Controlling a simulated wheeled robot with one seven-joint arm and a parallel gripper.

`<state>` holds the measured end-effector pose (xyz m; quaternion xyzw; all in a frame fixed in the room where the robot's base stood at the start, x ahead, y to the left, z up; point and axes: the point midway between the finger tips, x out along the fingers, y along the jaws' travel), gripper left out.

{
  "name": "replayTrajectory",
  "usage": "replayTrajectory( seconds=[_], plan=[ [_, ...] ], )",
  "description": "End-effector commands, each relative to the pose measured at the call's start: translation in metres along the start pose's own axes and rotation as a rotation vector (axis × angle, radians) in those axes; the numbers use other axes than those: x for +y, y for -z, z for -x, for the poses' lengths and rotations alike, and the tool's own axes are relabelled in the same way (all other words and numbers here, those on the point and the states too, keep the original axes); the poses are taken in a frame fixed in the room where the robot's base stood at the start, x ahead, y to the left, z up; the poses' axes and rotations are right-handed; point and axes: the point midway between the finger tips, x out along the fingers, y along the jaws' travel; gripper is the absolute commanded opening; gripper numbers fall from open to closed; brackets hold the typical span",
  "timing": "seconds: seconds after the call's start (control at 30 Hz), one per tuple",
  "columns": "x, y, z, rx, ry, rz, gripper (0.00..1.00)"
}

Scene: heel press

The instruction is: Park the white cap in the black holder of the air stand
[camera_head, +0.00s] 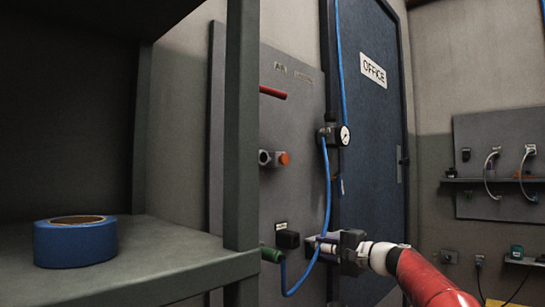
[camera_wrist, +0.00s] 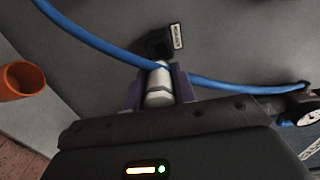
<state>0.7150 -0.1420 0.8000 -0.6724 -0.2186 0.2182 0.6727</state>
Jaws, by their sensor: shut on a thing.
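The white cap (camera_wrist: 159,87) is between the purple fingers of my gripper (camera_wrist: 160,92) in the wrist view, and the gripper is shut on it. The black holder (camera_wrist: 154,44), with a small white label beside it, is on the grey panel just beyond the cap. In the head view the holder (camera_head: 287,239) is just left of my gripper (camera_head: 322,246), low on the air stand's panel (camera_head: 290,125). The cap (camera_head: 328,249) shows only partly there. I cannot tell whether cap and holder touch.
A blue hose (camera_head: 326,190) hangs from the gauge (camera_head: 343,135) and passes close by my gripper to a green fitting (camera_head: 271,255). An orange knob (camera_head: 284,159) and a red handle (camera_head: 272,92) stick out above. A shelf with blue tape (camera_head: 75,247) stands at left.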

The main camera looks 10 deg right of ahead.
Motion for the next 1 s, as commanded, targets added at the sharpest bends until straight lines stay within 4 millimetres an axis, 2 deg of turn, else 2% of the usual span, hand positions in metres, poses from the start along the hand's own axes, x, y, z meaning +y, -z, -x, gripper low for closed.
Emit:
replayTrajectory(
  seconds=[1.0],
  plan=[
    [-0.001,0.0,-0.039,-0.001,0.0,0.001,0.0]
  ],
)
